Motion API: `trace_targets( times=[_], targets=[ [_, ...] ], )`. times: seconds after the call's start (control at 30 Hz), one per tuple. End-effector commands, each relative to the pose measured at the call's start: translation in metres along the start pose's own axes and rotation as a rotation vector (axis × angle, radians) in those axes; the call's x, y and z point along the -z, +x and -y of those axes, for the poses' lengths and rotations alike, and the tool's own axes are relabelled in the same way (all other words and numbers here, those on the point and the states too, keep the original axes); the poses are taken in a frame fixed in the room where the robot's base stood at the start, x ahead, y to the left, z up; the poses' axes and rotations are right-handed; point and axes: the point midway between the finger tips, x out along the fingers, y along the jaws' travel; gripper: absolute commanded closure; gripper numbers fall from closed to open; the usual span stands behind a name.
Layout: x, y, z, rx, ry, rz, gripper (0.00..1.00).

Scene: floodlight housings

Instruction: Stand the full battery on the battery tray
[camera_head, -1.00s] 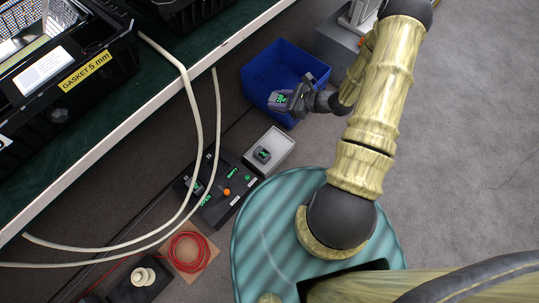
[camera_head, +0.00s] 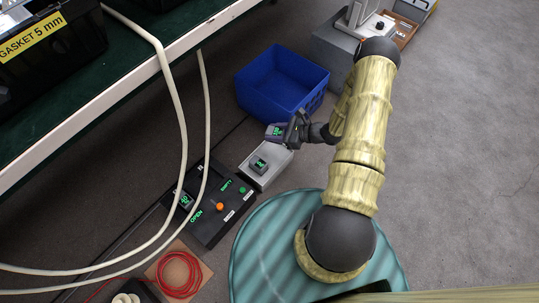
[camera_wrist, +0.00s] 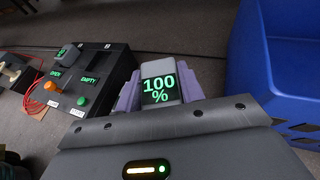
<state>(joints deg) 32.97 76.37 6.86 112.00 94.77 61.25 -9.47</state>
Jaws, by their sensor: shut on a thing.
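My gripper (camera_head: 284,131) is shut on the full battery, a grey block whose green display reads 100 % in the wrist view (camera_wrist: 159,88). The held battery (camera_head: 275,131) also shows in the head view, by the far end of the light grey tray (camera_head: 279,164), which I take for the battery tray. Its height above the tray is hard to tell. Another small dark battery with a green display (camera_head: 259,165) stands on the tray. The tray does not show clearly in the wrist view.
A black panel (camera_head: 222,227) with OPEN and EMPTY labels, an orange knob and a green button lies left of the tray; a battery (camera_head: 184,200) sits in it. A blue bin (camera_head: 282,82) stands just beyond my gripper. Pale hoses (camera_head: 181,100) hang left. Red cable (camera_head: 178,275) lies below.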

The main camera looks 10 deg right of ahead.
Motion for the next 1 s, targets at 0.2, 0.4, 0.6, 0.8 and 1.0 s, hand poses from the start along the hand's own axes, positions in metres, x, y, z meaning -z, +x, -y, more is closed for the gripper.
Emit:
trace_targets(
  times=[0.2,0.4,0.6,0.8,1.0],
  targets=[
    [0.039,0.017,-0.001,-0.002,0.000,0.000,0.94],
    [0.053,0.022,0.000,0.000,0.000,0.001,0.94],
    [0.052,0.022,0.000,0.000,0.000,0.001,0.94],
    [0.061,0.025,0.000,-0.001,0.001,0.000,0.94],
    [0.085,0.036,0.000,-0.001,0.000,0.000,0.94]
  ],
)
